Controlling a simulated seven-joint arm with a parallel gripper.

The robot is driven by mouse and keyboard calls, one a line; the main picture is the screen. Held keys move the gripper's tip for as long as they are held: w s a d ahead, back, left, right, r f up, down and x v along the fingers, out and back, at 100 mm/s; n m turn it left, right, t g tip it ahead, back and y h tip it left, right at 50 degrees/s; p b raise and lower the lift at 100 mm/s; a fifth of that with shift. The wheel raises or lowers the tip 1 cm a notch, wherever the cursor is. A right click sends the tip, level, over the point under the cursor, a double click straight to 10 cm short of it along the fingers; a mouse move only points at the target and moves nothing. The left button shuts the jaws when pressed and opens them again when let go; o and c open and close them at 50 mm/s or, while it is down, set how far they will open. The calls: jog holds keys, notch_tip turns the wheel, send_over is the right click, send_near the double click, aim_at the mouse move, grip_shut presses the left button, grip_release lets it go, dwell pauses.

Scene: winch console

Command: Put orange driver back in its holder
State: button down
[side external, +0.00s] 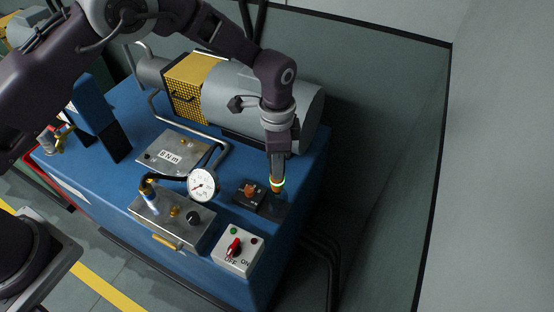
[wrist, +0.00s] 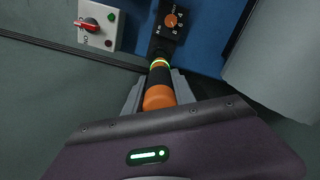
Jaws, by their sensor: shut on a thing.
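My gripper (side external: 278,170) points down at the right end of the blue console, with its jaws shut around the orange driver (side external: 277,183). In the wrist view, my gripper (wrist: 157,88) has a grey finger on each side of the driver's orange and black handle (wrist: 158,97). A ring on the driver glows green and yellow. The driver's lower end is at the near end of a black block (wrist: 168,28) with an orange dial; the block also shows in the side view (side external: 247,197). I cannot tell whether the tip is seated in it. No separate holder is clearly identifiable.
A white switch box (side external: 237,250) with a red knob stands in front of the block. A round gauge (side external: 203,185) and a metal control box (side external: 172,220) are to the left. A large grey motor cylinder (side external: 255,100) is behind my gripper. The console's right edge is close.

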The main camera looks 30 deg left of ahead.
jog(key=shift+f, duration=0.1)
jog(key=shift+f, duration=0.95)
jog(key=shift+f, duration=0.95)
jog(key=shift+f, duration=1.1)
